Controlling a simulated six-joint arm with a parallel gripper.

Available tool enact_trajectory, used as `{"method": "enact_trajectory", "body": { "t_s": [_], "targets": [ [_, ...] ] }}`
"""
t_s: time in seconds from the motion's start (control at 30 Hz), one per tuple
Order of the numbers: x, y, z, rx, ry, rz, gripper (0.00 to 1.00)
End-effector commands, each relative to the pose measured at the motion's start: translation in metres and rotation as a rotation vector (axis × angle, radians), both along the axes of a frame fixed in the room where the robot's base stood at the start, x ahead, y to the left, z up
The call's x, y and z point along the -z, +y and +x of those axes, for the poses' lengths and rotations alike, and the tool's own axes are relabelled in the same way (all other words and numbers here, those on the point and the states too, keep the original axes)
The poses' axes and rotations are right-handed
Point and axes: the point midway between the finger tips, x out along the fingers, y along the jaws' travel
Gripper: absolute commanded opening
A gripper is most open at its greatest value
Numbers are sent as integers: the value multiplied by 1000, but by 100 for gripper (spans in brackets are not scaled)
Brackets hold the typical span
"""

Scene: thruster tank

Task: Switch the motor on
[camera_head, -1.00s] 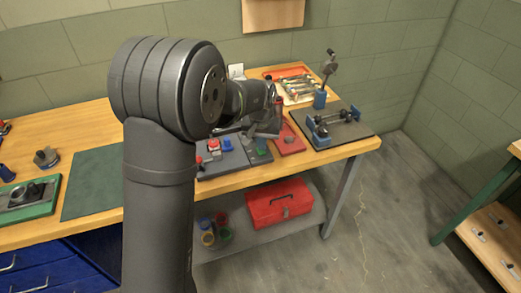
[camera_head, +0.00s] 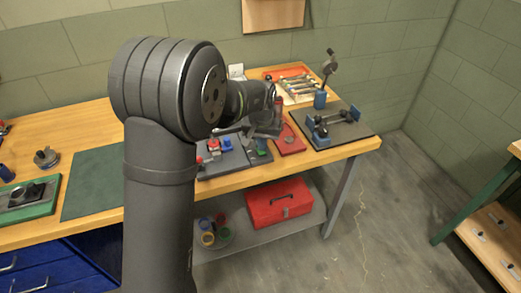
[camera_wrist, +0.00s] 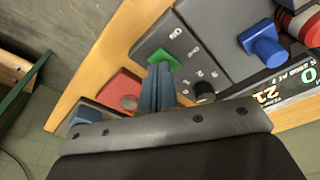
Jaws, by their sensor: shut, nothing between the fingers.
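A grey control panel (camera_wrist: 150,48) carries a green switch or button (camera_wrist: 165,60) and a black round knob (camera_wrist: 203,88), with white markings beside them. In the head view the green part (camera_head: 262,152) shows at the right of the panels on the bench. My gripper (camera_wrist: 158,82) is shut and empty. Its fingertips are over the panel, right by the near side of the green part and left of the black knob. I cannot tell whether they touch the green part. In the head view my gripper (camera_head: 259,136) is small and partly hidden by my wrist.
A larger grey panel (camera_wrist: 212,25) with a blue block (camera_wrist: 262,45) and a lit display (camera_wrist: 285,92) lies to the right. A red tray (camera_wrist: 112,86) lies left. A board with blue stands (camera_head: 345,128) is at the bench's right end. A green mat (camera_head: 95,180) is clear.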

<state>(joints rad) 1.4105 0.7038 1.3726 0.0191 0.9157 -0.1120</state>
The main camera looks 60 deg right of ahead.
Motion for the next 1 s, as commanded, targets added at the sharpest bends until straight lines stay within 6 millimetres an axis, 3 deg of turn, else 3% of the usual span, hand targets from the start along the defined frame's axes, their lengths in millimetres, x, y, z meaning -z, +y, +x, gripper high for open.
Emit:
{"method": "enact_trajectory", "body": {
  "t_s": [1.0],
  "targets": [
    [15,0,0,0,0,1,0]
  ]
}}
